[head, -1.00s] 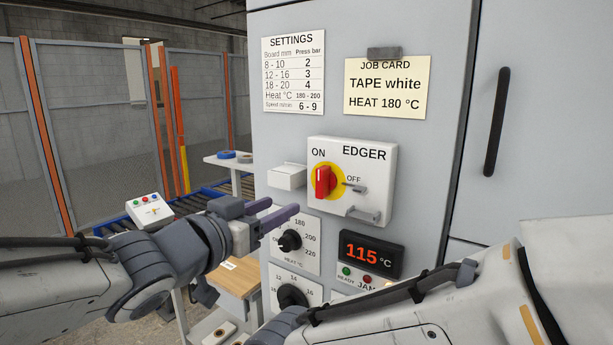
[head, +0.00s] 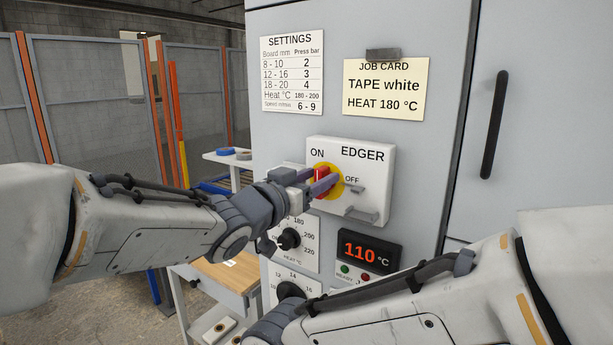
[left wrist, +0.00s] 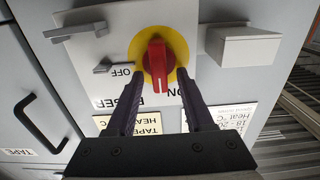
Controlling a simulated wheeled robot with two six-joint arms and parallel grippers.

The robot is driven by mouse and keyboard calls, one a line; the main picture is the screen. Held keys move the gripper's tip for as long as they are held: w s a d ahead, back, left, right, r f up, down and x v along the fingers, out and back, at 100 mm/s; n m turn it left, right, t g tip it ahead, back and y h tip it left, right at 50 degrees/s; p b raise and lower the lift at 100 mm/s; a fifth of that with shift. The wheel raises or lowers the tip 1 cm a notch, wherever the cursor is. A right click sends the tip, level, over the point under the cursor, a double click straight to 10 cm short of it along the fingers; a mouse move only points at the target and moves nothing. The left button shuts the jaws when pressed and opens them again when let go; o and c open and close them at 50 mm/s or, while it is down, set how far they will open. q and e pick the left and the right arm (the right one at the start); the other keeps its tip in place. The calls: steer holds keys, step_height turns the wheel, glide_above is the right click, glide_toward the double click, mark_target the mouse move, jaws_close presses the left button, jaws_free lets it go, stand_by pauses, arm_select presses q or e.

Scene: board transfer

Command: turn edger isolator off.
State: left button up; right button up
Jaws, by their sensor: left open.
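The edger isolator is a white box (head: 375,158) marked EDGER, with a red rotary handle (head: 320,174) on a yellow disc (head: 336,172). The handle stands upright, in line with ON rather than OFF at its right. My left gripper (head: 318,181) is at the handle in the head view, partly covering it. In the left wrist view the red handle (left wrist: 157,62) lies between the open fingertips of my left gripper (left wrist: 158,76), with a gap at each side. My right arm crosses the lower right, but its gripper is out of frame.
A hasp-like grey bracket (head: 361,214) sticks out below the handle. Heat dial (head: 288,239) and lower dial (head: 290,290) sit under the isolator. The display (head: 368,252) reads 110 °C. A grey box (left wrist: 248,47) stands beside the isolator. A tall door handle (head: 495,124) is at right.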

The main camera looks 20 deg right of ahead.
arm_select(q)
jaws_close()
steer(key=shift+s+d+f+m+b, duration=0.15)
steer(key=shift+s+f+m+b, duration=0.1)
steer(key=shift+m+b, duration=2.2)
steer(key=shift+s+d+f+m+b, duration=0.25)
steer(key=shift+m+b, duration=1.2)
steer(key=shift+m, duration=2.05)
steer(key=shift+s+d+f+m+b, duration=0.15)
steer(key=shift+f+m+b, duration=0.15)
steer(key=shift+m+b, duration=2.15)
steer(key=shift+m+p, duration=0.45)
steer(key=shift+m, duration=0.25)
jaws_free()
steer(key=shift+a, duration=0.1)
